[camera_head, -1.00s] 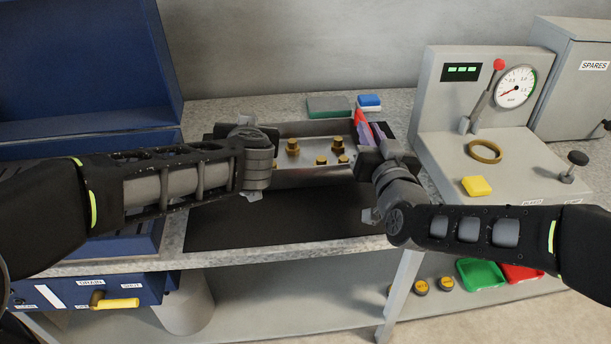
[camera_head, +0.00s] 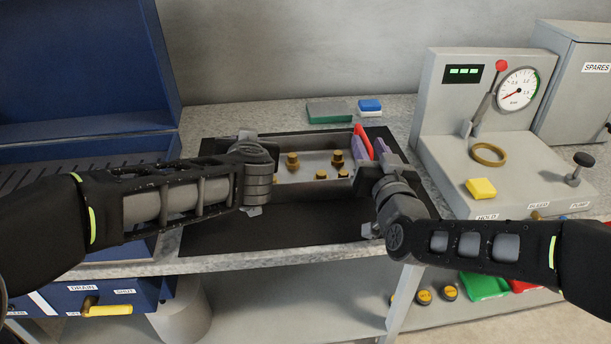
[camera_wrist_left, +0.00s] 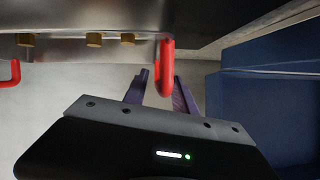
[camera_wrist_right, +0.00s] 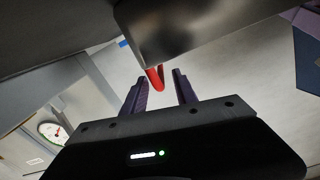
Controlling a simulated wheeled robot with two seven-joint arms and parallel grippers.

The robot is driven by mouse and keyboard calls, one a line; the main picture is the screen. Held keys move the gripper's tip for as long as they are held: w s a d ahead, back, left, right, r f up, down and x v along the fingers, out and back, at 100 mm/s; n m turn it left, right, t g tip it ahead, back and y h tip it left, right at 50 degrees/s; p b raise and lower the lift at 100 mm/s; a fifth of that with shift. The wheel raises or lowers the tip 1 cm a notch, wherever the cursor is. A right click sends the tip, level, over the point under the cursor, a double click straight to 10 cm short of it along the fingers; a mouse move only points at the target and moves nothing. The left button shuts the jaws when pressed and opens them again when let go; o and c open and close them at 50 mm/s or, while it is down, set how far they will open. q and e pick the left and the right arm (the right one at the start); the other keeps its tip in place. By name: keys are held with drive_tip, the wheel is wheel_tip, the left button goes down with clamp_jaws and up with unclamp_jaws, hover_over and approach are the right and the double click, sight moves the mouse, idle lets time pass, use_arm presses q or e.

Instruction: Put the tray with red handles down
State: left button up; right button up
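The grey metal tray (camera_head: 308,196) with several brass bolts in it appears to rest level on the black mat (camera_head: 215,235). Its right red handle (camera_head: 362,141) rises between the spread purple fingers of my right gripper (camera_head: 371,149). The right wrist view shows this red handle (camera_wrist_right: 155,78) between the two fingers, with gaps beside it. In the left wrist view, the other red handle (camera_wrist_left: 167,70) hangs between the parted fingers of my left gripper (camera_wrist_left: 160,82). In the head view my left wrist hides that handle and the left fingertips.
A gauge stand (camera_head: 440,120) with a lever and a yellow block (camera_head: 481,188) is at right. Green (camera_head: 330,112) and blue (camera_head: 369,104) blocks lie behind the mat. A blue cabinet (camera_head: 80,70) stands left. Bare mat lies in front of the tray.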

use_arm(q)
drive_tip(key=v, duration=1.2)
use_arm(e)
drive_tip(key=s, duration=0.3)
drive_tip(key=s+d, duration=0.1)
drive_tip(key=s, duration=0.3)
drive_tip(key=shift+d, duration=0.2)
drive_tip(key=shift+s, duration=0.2)
